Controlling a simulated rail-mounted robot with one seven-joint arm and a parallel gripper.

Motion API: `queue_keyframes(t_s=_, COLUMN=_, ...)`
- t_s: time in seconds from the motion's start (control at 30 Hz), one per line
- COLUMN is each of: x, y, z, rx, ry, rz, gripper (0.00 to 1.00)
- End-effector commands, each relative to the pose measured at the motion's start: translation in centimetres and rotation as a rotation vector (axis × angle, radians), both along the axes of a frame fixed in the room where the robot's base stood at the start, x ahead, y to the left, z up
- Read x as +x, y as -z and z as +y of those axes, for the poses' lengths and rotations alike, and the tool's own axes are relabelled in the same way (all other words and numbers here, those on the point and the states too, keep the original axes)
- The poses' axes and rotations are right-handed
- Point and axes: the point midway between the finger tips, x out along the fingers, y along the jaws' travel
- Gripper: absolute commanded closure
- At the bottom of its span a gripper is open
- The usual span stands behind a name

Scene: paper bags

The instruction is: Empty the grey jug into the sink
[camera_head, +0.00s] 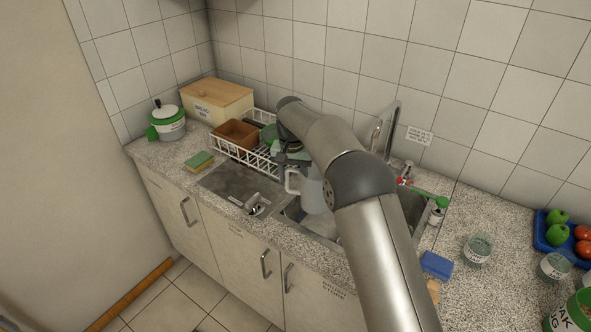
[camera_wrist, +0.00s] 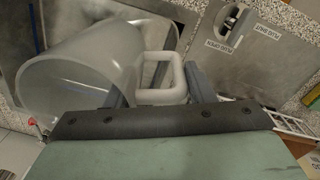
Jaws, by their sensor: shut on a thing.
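The grey jug (camera_head: 313,192) hangs over the sink (camera_head: 404,203) in the head view, partly hidden behind my arm. It looks close to upright there, but its exact tilt is hard to tell. In the wrist view the jug (camera_wrist: 75,72) fills the left side, and its pale loop handle (camera_wrist: 160,70) lies between my fingers. My gripper (camera_wrist: 158,88) is shut on that handle. In the head view my gripper (camera_head: 291,160) is at the jug's upper left. I cannot see any contents in the jug.
A white dish rack (camera_head: 262,165) with a brown box (camera_head: 236,136) stands left of the sink. The tap (camera_head: 388,130) rises behind it. A labelled sink-stop control (camera_wrist: 233,20) shows in the wrist view.

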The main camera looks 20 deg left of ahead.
Motion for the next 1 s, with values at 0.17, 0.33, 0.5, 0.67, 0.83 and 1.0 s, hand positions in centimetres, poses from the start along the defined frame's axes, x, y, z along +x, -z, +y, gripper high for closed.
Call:
queue_keyframes(t_s=0.17, x=0.0, y=-0.3, z=0.4, rx=0.004, ry=-0.001, rz=-0.001, gripper=1.00)
queue_keyframes(t_s=0.33, x=-0.1, y=-1.3, z=2.0, rx=0.005, ry=-0.002, rz=0.000, gripper=1.00)
queue_keyframes(t_s=0.5, x=-0.2, y=-2.4, z=3.7, rx=0.006, ry=-0.001, rz=0.000, gripper=1.00)
queue_keyframes(t_s=0.67, x=-0.2, y=-3.4, z=5.3, rx=0.007, ry=-0.002, rz=-0.001, gripper=1.00)
queue_keyframes(t_s=0.83, x=-0.3, y=-4.0, z=6.0, rx=0.006, ry=0.000, rz=0.001, gripper=1.00)
queue_keyframes(t_s=1.0, x=-0.3, y=-4.1, z=6.0, rx=0.005, ry=0.000, rz=0.002, gripper=1.00)
